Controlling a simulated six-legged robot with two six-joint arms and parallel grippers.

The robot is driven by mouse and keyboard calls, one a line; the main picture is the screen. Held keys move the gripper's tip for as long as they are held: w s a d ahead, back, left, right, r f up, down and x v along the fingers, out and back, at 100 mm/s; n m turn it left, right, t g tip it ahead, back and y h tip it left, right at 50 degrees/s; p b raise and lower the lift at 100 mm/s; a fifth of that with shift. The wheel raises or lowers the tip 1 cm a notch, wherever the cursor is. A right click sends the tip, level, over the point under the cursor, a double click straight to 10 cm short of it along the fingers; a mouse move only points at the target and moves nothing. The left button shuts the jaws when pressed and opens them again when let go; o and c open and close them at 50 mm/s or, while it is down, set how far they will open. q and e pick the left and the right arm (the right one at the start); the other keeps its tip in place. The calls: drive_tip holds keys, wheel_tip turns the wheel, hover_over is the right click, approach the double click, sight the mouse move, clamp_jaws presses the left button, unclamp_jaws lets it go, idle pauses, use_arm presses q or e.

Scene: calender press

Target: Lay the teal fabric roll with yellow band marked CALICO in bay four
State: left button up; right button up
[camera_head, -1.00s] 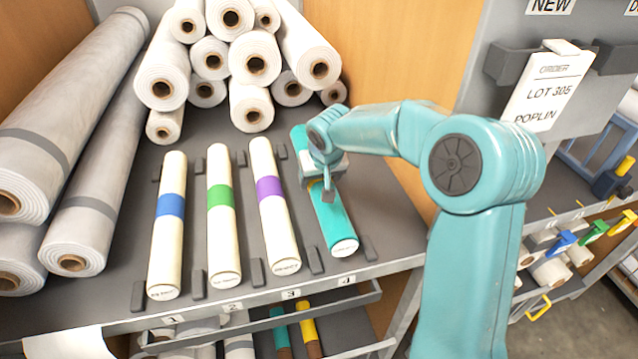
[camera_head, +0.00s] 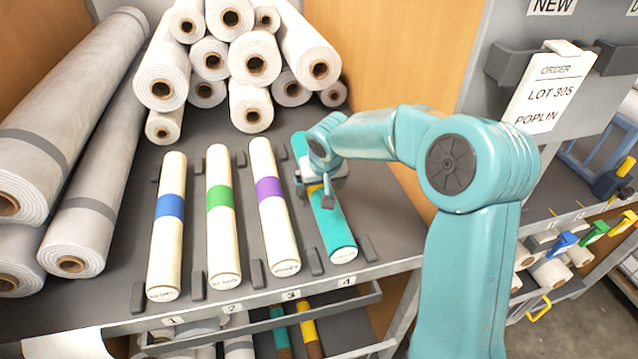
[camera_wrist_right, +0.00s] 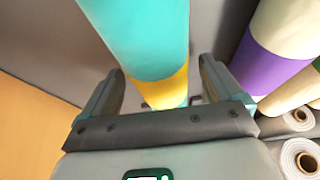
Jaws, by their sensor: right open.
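The teal fabric roll (camera_head: 335,235) with a yellow band lies on the shelf at the label 4, the rightmost bay, between its dark stops. The lettering on its end is too small to read. My right gripper (camera_head: 324,190) is over the roll at its yellow band. In the right wrist view the jaws (camera_wrist_right: 160,88) are open, one on each side of the roll (camera_wrist_right: 145,35), with a gap visible on the right side. My left gripper is not in view.
Cream rolls with a blue band (camera_head: 170,207), a green band (camera_head: 220,196) and a purple band (camera_head: 269,188) lie in bays 1, 2 and 3. Large grey rolls (camera_head: 75,110) fill the left. White rolls (camera_head: 255,65) are stacked behind. A wooden wall (camera_head: 400,50) stands at right.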

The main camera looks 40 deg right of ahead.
drive_tip(key=v, duration=1.1)
drive_tip(key=shift+s+r, duration=0.1)
drive_tip(key=shift+r, duration=0.05)
drive_tip(key=shift+s+a+r, duration=0.15)
drive_tip(key=shift+r, duration=0.1)
drive_tip(key=shift+f, duration=0.1)
